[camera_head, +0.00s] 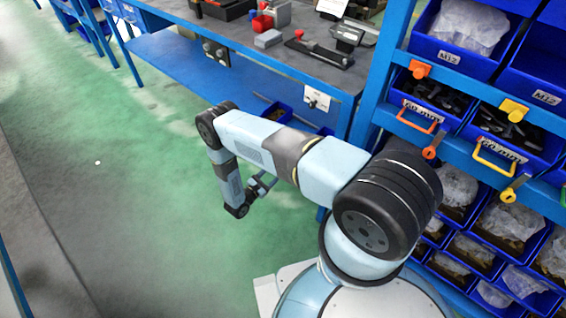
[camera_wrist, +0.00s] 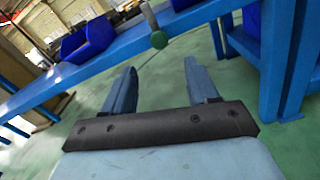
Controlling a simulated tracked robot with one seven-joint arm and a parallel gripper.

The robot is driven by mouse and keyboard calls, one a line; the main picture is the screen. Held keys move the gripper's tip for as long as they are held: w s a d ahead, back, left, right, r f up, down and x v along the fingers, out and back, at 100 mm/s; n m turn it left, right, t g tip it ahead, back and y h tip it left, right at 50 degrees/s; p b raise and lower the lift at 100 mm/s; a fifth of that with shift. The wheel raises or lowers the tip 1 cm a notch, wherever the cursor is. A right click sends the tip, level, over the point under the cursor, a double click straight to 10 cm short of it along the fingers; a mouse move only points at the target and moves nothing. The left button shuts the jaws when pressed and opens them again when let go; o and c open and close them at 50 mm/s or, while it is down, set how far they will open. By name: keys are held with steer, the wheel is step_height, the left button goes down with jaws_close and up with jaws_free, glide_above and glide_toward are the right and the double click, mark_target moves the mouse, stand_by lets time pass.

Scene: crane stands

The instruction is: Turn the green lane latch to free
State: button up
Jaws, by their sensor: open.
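A round green knob (camera_wrist: 158,40) shows in the wrist view, at the lower end of a thin grey lever on a blue rail. It looks like the green lane latch. It lies beyond my gripper (camera_wrist: 160,68), roughly in line with the gap between the two fingers and apart from them. The fingers are spread with nothing between them. In the head view my gripper (camera_head: 262,186) hangs over the green floor, small and partly hidden by my arm.
The rack at the right carries an orange latch (camera_head: 430,152) and a yellow latch (camera_head: 508,195), with blue bins (camera_head: 433,107) behind. A workbench (camera_head: 200,30) with tools stands at the back. Blue posts and rails (camera_wrist: 275,60) lie close right of my gripper. Floor at left is clear.

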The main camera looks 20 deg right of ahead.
steer(key=x, duration=1.1)
